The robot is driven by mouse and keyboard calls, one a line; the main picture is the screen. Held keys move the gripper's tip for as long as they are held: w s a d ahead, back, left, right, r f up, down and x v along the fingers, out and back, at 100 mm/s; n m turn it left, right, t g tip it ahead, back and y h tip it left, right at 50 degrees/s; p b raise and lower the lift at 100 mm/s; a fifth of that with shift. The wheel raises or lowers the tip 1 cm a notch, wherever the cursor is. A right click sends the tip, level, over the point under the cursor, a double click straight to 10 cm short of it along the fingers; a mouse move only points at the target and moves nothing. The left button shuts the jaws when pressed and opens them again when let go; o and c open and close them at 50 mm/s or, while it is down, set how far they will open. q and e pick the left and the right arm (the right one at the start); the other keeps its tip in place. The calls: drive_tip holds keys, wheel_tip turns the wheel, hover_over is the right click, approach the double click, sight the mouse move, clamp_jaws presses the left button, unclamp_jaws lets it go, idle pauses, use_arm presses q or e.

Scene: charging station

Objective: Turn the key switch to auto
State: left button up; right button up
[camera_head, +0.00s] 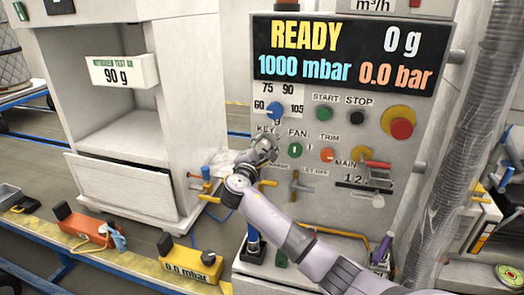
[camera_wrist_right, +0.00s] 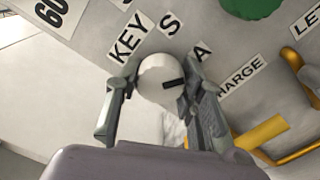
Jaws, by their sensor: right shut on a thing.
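The key switch (camera_wrist_right: 162,80) is a round whitish knob with a short dark mark on its face, in the middle of the right wrist view. The labels KEY (camera_wrist_right: 128,38), S and A lie around it on the panel. My right gripper (camera_wrist_right: 160,92) has one finger on each side of the knob and is shut on it. In the head view my right gripper (camera_head: 264,150) reaches the panel below the blue dial and covers the switch. My left gripper is not in view.
The control panel (camera_head: 345,225) carries a blue dial (camera_head: 274,111), a green FAN knob (camera_head: 295,150), an orange TRIM knob (camera_head: 327,155) and a red emergency button (camera_head: 401,128). Yellow handles (camera_wrist_right: 262,133) sit close to the gripper's right. An open cabinet (camera_head: 190,120) stands left.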

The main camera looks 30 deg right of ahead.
drive_tip(key=shift+a+f, duration=0.1)
drive_tip(key=shift+f, duration=0.1)
drive_tip(key=o, duration=1.1)
drive_tip(key=shift+r, duration=0.15)
drive_tip(key=shift+o, duration=0.2)
drive_tip(key=v, duration=1.2)
